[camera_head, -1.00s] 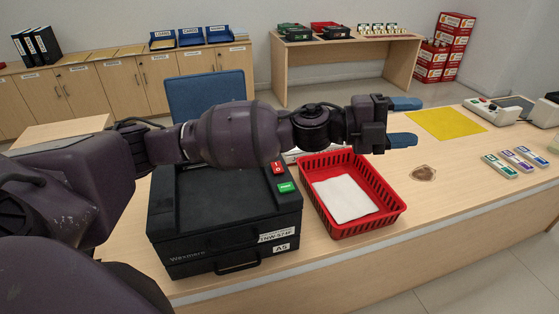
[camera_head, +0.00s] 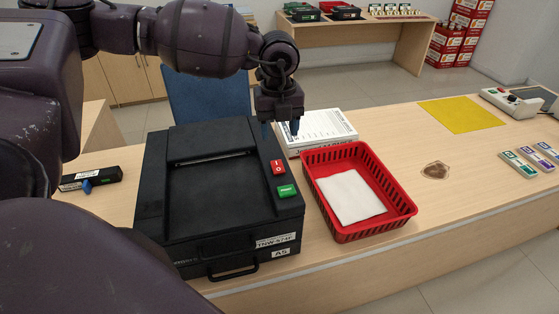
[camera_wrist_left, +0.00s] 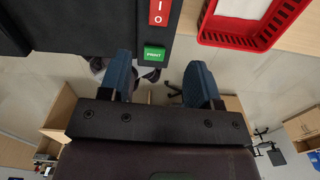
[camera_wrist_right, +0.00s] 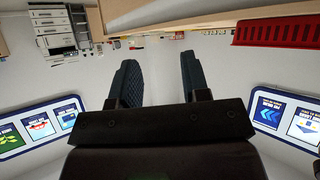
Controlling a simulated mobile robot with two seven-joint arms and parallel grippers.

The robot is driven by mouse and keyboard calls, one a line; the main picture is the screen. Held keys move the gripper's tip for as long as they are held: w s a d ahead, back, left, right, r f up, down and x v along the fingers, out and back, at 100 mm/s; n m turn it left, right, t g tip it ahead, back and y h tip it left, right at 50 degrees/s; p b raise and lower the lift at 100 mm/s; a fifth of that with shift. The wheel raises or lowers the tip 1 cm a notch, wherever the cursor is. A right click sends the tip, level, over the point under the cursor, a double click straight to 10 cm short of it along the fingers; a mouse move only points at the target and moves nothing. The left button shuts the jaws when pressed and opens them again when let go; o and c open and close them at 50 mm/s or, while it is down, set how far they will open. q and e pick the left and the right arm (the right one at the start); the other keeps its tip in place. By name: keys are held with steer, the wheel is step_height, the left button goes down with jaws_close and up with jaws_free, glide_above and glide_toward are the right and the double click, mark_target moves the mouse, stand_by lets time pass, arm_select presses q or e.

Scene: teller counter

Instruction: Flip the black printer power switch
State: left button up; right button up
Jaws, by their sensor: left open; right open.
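The black printer (camera_head: 215,195) stands on the counter, labelled A5 on its front. A red rocker switch marked I and O (camera_head: 278,167) sits on its right top edge, with a green print button (camera_head: 286,191) below it. In the left wrist view the red switch (camera_wrist_left: 158,12) and green button (camera_wrist_left: 154,53) show beyond the fingers. My left gripper (camera_head: 282,130) points down above the counter behind the switch, apart from it. It is open and empty; its blue fingers (camera_wrist_left: 168,80) show in the wrist view. My right gripper (camera_wrist_right: 160,80) is open and empty, out of the head view.
A red basket (camera_head: 402,208) holding white paper stands right of the printer. A stack of printed paper (camera_head: 325,128) lies behind the basket, close to my left fingers. A small black device (camera_head: 100,176) lies left of the printer. A yellow mat (camera_head: 462,115) lies farther right.

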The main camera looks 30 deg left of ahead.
mark_target(278, 169)
arm_select(q)
steer(key=shift+n, duration=0.4)
step_height(278, 169, down, 9)
steer(key=shift+s+r, duration=0.1)
steer(key=shift+f, duration=1.05)
arm_select(e)
steer(key=shift+s+r, duration=0.1)
steer(key=shift+r, duration=0.1)
arm_select(q)
steer(key=shift+c, duration=0.3)
steer(key=c, duration=0.9)
steer(key=shift+o, duration=0.2)
steer(key=shift+a+r+g+h+p, duration=0.1)
steer(key=shift+a+g+h+p, duration=0.1)
steer(key=shift+g+h+p, duration=0.5)
steer(key=shift+w+g+h, duration=0.2)
steer(key=shift+g+h, duration=0.1)
steer(key=shift+h, duration=0.1)
arm_select(e)
steer(key=shift+r, duration=0.4)
